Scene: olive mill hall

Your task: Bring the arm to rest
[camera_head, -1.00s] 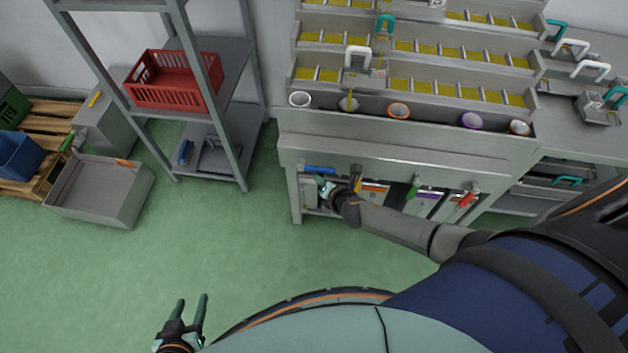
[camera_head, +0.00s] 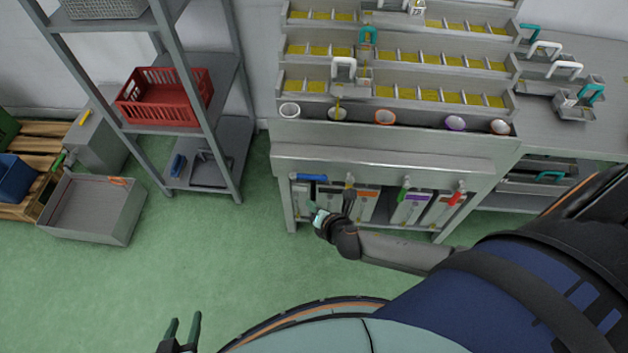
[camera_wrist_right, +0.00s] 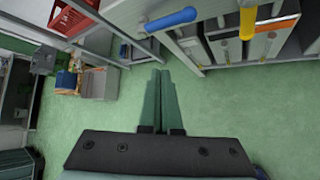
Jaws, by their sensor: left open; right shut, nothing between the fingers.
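My right gripper (camera_head: 316,215) is in front of the lower part of the metal stand, near the blue handle (camera_head: 308,177). In the right wrist view its two green fingers (camera_wrist_right: 164,85) lie together with nothing between them, above the green floor. The blue handle also shows in that view (camera_wrist_right: 171,19), beyond the fingertips and apart from them. My left gripper (camera_head: 183,328) is at the bottom left of the head view, its fingers apart and empty over the floor.
The metal stand (camera_head: 390,160) holds rows of yellow-filled trays and several cups. Below hang panels with coloured handles, including a red one (camera_head: 455,194). A red crate (camera_head: 165,97) sits on a grey shelf. A grey bin (camera_head: 92,205) stands left. The floor (camera_head: 130,290) in front is clear.

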